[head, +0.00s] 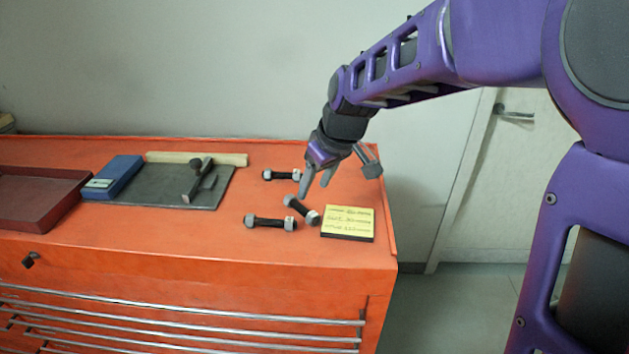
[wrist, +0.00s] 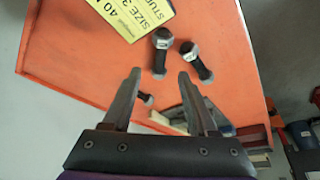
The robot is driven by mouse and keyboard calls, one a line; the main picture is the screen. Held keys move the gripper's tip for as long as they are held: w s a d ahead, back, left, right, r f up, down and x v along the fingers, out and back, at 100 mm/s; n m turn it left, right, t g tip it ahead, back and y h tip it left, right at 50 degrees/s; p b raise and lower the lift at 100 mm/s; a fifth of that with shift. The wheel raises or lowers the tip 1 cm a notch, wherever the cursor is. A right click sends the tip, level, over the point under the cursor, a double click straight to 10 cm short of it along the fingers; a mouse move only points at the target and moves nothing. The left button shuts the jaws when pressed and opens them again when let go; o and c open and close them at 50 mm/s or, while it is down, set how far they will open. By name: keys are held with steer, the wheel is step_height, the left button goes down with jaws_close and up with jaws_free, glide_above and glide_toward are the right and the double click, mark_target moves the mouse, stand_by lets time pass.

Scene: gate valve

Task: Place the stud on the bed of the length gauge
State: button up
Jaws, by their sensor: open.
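Three dark studs with grey nuts lie on the orange cabinet top: a back one (head: 268,175), a middle one (head: 302,209) and a front one (head: 262,222). My gripper (head: 315,187) is open and empty, its fingers pointing down above the middle stud, apart from it as far as I can tell. In the wrist view two studs (wrist: 161,52) (wrist: 198,64) lie beyond the open fingertips (wrist: 160,75); a third (wrist: 146,98) shows partly between the fingers. What seems to be the length gauge is the grey plate (head: 140,192) with a blue display unit (head: 122,172) and a dark T-shaped piece (head: 197,182).
A yellow note (head: 348,222) lies right of the studs; it also shows in the wrist view (wrist: 128,14). A wooden strip (head: 225,159) lies behind the plate. A dark red tray (head: 38,200) is at the left. The cabinet top (head: 180,230) is bare in front of the plate.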

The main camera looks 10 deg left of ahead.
mark_target(302, 207)
steer(key=x, duration=0.8)
steer(key=shift+w+a+f, duration=0.25)
steer(key=shift+w+a, duration=0.05)
steer(key=shift+a, duration=0.1)
steer(key=shift+c, duration=0.3)
jaws_close()
stand_by(0.8)
